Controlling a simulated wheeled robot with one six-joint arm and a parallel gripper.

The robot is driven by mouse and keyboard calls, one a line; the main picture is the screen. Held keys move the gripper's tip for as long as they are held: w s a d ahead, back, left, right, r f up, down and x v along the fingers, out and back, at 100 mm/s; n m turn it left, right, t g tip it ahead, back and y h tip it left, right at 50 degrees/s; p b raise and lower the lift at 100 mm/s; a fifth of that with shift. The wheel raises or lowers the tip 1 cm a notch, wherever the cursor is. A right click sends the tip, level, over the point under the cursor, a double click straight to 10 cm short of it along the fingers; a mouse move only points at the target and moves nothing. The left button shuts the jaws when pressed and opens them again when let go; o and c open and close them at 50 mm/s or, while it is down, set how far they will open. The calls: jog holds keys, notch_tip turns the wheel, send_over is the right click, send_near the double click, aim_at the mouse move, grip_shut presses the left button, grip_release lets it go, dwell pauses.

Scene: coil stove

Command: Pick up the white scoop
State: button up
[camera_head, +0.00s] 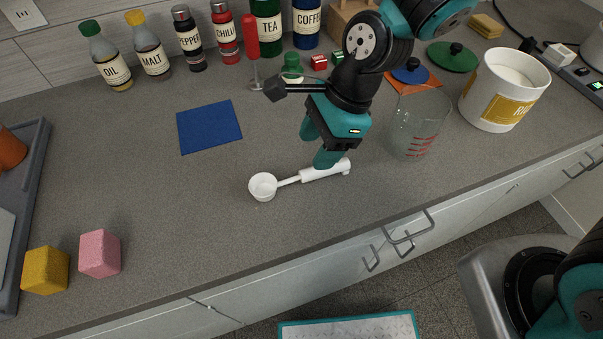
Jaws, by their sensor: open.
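The white scoop (263,186) lies on the grey counter near its front edge. Its round bowl is at the left and its thick handle (322,172) points right. My gripper (318,150) is directly above the handle, pointing down, with its fingertips at or very near it. One teal finger overlaps the handle in the view, the other is a little behind it. The jaws are open. I cannot tell whether the fingers touch the handle.
A glass measuring cup (417,125) stands close to the right of my gripper, with a white tub (503,90) beyond it. A blue mat (209,127) lies at left. Bottles and tins line the back wall. Pink (100,253) and yellow (45,270) blocks sit front left.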

aim_at(304, 172)
jog(key=p+x, duration=0.1)
jog(key=x, duration=0.6)
jog(key=shift+f, duration=0.15)
jog(key=shift+d, duration=0.1)
jog(key=shift+c, duration=0.4)
grip_shut()
